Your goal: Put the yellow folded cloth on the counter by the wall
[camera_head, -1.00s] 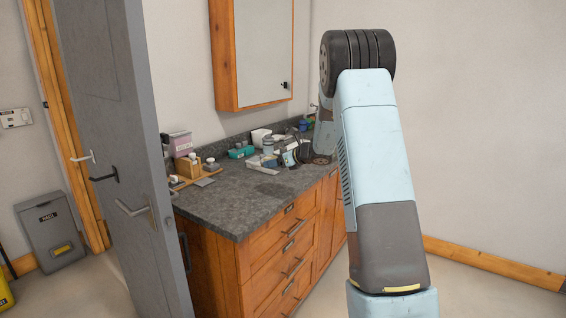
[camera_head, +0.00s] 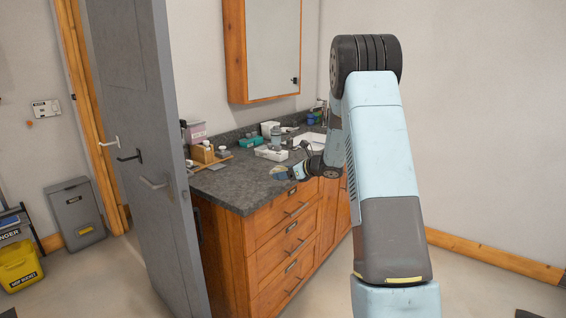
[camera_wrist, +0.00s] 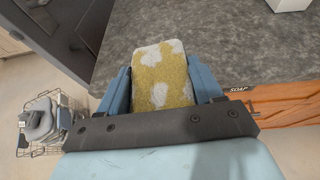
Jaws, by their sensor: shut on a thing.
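The yellow folded cloth (camera_wrist: 162,78) has white patches and sits between the two blue fingers of my gripper (camera_wrist: 160,68) in the wrist view. My gripper is shut on it. The counter by the wall (camera_head: 232,186) has a dark grey speckled top over wooden drawers. In the head view my gripper (camera_head: 292,172) is at the counter's front edge, and the cloth is too small to make out clearly. In the wrist view the cloth's far end overlaps the bare grey counter top (camera_wrist: 235,40). I cannot tell whether it touches the surface.
A wooden box (camera_head: 203,153), a teal item (camera_head: 250,142), a white tray (camera_head: 271,153) and a grey bottle (camera_head: 276,137) stand along the counter's back. The front left of the top is clear. A grey door (camera_head: 135,150) stands at left, with a yellow bucket (camera_head: 18,268) beyond.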

